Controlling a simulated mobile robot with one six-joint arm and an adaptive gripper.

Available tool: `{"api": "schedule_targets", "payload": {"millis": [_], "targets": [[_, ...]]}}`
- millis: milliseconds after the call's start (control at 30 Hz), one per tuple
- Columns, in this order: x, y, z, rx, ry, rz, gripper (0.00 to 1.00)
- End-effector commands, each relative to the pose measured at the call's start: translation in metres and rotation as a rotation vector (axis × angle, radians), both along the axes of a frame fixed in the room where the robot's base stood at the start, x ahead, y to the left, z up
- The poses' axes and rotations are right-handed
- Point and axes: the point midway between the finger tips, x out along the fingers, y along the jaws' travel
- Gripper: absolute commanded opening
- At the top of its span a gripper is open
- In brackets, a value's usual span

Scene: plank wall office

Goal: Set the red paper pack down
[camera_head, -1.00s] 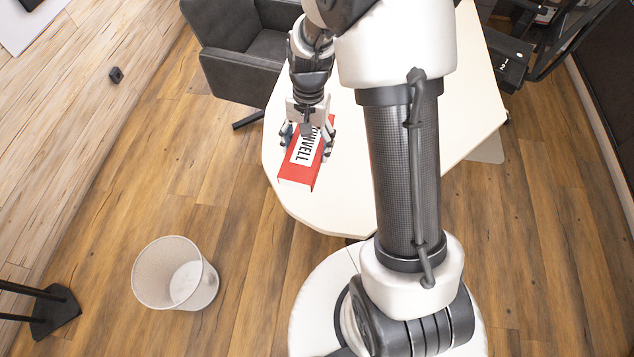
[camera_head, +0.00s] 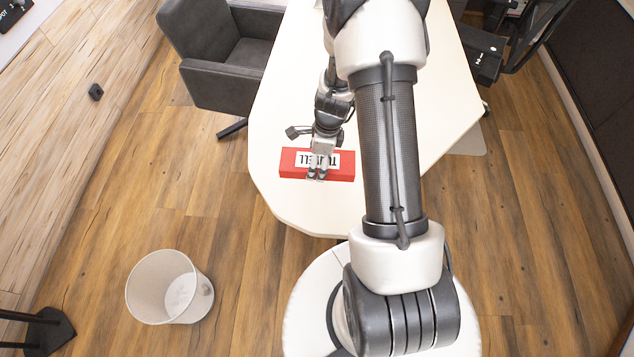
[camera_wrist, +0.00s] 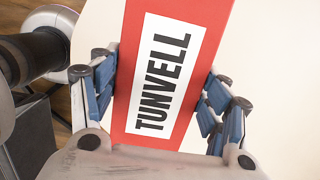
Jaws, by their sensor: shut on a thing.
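The red paper pack (camera_head: 293,163) is a long red box with a white label reading TUNVELL. In the head view it is over the white table (camera_head: 292,211), lying crosswise; I cannot tell whether it touches the tabletop. In the wrist view the pack (camera_wrist: 190,22) runs between the blue-padded fingers. My gripper (camera_head: 318,172) is above the pack with its fingers around it. In the wrist view my gripper (camera_wrist: 165,100) has one set of fingers on each side of the pack. The underside of the pack is hidden.
The tabletop around the pack is clear. A dark grey armchair (camera_head: 222,75) stands at the table's left side. A white waste bin (camera_head: 160,290) stands on the wooden floor at lower left. A dark office chair (camera_head: 484,50) is at the right edge of the table.

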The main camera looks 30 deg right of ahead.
Motion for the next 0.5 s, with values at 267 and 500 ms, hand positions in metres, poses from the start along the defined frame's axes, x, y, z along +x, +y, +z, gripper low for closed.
{"api": "schedule_targets", "payload": {"millis": [267,500], "targets": [[0.001,0.0,-0.055,-0.001,-0.001,0.002,0.32],[0.0,0.0,-0.072,0.0,0.0,0.002,0.32]]}}
